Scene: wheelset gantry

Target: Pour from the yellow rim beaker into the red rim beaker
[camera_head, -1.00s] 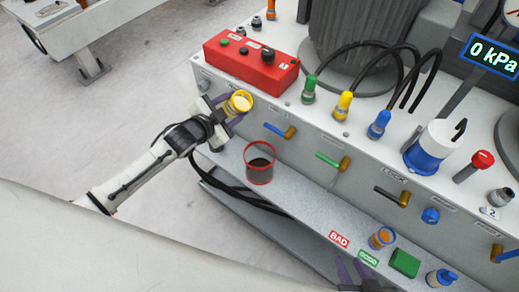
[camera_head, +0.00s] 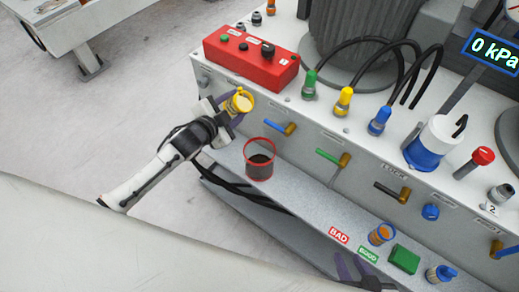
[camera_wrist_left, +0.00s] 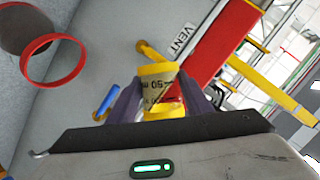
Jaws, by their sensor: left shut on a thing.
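The yellow rim beaker (camera_head: 240,101) is held by my left gripper (camera_head: 231,107), above and left of the red rim beaker in the head view. In the left wrist view the yellow rim beaker (camera_wrist_left: 158,92) sits between the two purple fingers of my left gripper (camera_wrist_left: 160,103), its scale marks showing. The red rim beaker (camera_head: 259,160) stands upright on the grey ledge and has dark contents low inside. It also shows at the upper left of the left wrist view (camera_wrist_left: 54,80). My right gripper (camera_head: 352,270) shows only in part at the bottom edge; its jaw state is unclear.
The grey ledge (camera_head: 300,208) runs along the machine front. An orange-rimmed container (camera_head: 381,234), a green block (camera_head: 404,259) and a blue fitting (camera_head: 441,274) are on it. Valve handles, one blue (camera_head: 275,128), stick out behind. A red control box (camera_head: 250,63) stands above.

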